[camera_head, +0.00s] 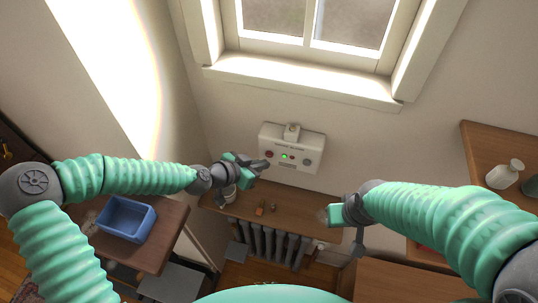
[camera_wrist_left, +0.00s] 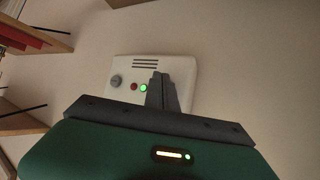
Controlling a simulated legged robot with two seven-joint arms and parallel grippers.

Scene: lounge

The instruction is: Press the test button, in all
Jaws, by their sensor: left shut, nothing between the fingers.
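A white box (camera_head: 291,140) is fixed to the wall below the window. It bears a red button (camera_head: 269,154) at its left, small green and red lights in the middle and a grey round knob (camera_head: 306,161) at its right. Its lettering is too small to read. My left gripper (camera_head: 264,165) is shut and empty, with its tip close to the box's lower left part; I cannot tell whether it touches. In the left wrist view the box (camera_wrist_left: 125,67) appears turned over, and the shut fingers hide the red button's side. My right gripper (camera_head: 328,214) is lower right, apart from the box.
A wooden shelf (camera_head: 290,211) above a radiator (camera_head: 262,243) holds a white cup and small orange items. A blue bin (camera_head: 126,219) stands on a side table at left. A white bottle (camera_head: 504,174) stands on a wooden surface at right. The window sill (camera_head: 300,83) juts out above.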

